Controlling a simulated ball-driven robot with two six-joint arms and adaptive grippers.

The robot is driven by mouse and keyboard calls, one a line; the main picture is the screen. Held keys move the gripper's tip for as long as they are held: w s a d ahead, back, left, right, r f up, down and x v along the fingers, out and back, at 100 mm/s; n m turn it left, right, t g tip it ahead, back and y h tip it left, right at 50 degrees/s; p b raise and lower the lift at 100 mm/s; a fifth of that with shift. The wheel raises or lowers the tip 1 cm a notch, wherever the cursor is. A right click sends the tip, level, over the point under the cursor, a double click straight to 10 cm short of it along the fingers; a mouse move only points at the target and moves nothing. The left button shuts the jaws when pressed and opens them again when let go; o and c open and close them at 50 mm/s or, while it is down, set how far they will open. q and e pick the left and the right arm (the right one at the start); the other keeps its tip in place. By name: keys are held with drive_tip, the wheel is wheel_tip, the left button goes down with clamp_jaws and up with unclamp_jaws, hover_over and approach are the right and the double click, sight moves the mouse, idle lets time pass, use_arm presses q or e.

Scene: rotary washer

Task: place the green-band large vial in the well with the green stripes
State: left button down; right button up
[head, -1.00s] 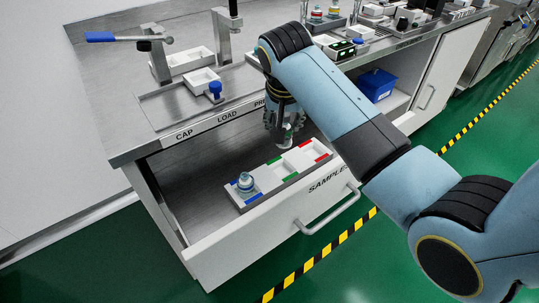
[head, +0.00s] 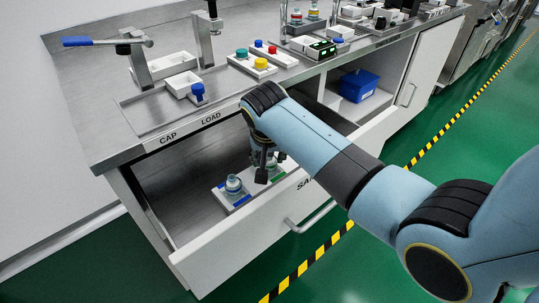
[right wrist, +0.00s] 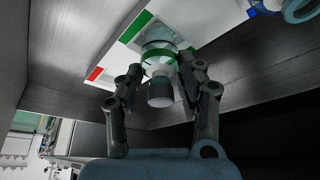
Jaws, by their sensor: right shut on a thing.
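The green-band large vial (right wrist: 160,62) is between the fingers of my right gripper (right wrist: 160,88), which is shut on it. In the head view my right gripper (head: 265,165) is over the middle of the sample tray (head: 243,205), at the well with the green stripes (head: 279,179). In the right wrist view the vial's far end is at this well, between green stripes (right wrist: 135,27); whether it touches the floor cannot be told. The arm hides the tray's red-striped end in the head view.
A blue-banded vial (head: 233,184) stands in the blue-striped well beside my gripper. The open drawer's front wall (head: 225,240) and the counter edge (head: 190,134) flank the tray. The drawer floor left of the tray is clear.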

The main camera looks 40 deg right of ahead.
drive_tip(key=shift+f, duration=0.15)
drive_tip(key=o, duration=1.1)
drive_tip(key=shift+r, duration=0.25)
use_arm(q)
drive_tip(key=r+p, duration=0.1)
drive_tip(key=s+r+p, duration=0.1)
drive_tip(key=shift+d+r+p, duration=0.15)
drive_tip(key=shift+r+p, duration=0.1)
drive_tip(key=shift+p, duration=0.1)
use_arm(e)
drive_tip(key=v, duration=1.2)
drive_tip(key=shift+w, duration=0.1)
